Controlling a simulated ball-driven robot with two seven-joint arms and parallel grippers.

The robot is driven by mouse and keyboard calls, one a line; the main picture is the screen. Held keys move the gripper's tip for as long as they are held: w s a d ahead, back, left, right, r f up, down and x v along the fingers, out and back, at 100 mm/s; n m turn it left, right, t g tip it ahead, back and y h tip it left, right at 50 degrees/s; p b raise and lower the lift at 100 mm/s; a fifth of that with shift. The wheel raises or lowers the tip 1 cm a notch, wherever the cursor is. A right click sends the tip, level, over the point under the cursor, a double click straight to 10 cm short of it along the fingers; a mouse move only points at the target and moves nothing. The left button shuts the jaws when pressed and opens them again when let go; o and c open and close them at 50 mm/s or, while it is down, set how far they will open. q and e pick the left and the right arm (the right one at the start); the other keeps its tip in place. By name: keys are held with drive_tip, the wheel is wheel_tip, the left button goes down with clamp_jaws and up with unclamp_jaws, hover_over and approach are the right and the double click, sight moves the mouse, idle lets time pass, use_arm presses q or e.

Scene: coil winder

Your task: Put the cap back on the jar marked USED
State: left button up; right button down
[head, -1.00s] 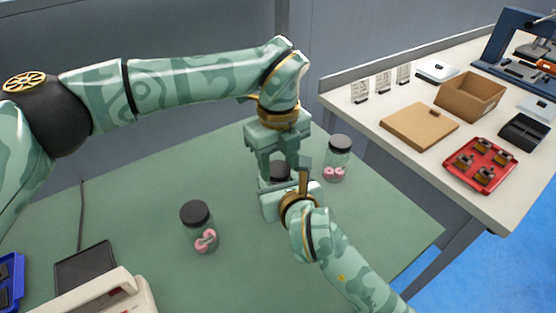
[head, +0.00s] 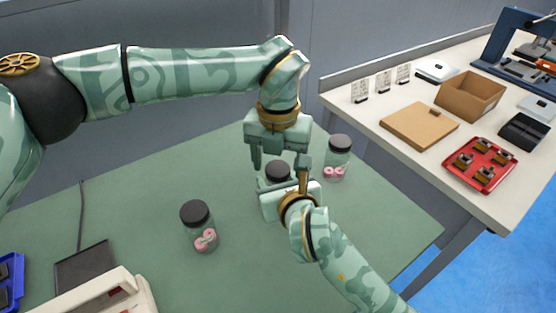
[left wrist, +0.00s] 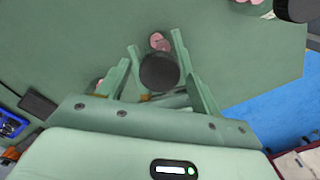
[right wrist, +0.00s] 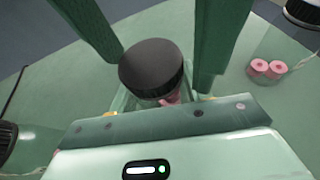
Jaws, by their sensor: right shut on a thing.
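The middle jar (right wrist: 172,98), clear with pink contents, is held by my right gripper (head: 288,194), which is shut around its body. A black cap (head: 278,171) sits on top of this jar and looks level; it also shows in the left wrist view (left wrist: 159,72) and right wrist view (right wrist: 152,65). The gripper hides most of the jar in the head view. My left gripper (head: 279,161) is open and empty just above the cap, one finger on each side. No USED marking is readable in any view.
Two more black-capped jars with pink contents stand on the green table, one at left (head: 199,228) and one behind right (head: 337,158). A white side table (head: 400,143) at right holds a cardboard box (head: 470,96) and a red tray (head: 481,165). Open table lies between the jars.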

use_arm(q)
drive_tip(key=shift+r, duration=2.25)
drive_tip(key=shift+c, duration=0.4)
wheel_tip(320, 180, up, 4)
drive_tip(key=n, duration=0.5)
drive_tip(key=shift+f, duration=0.25)
drive_tip(key=shift+f, duration=4.05)
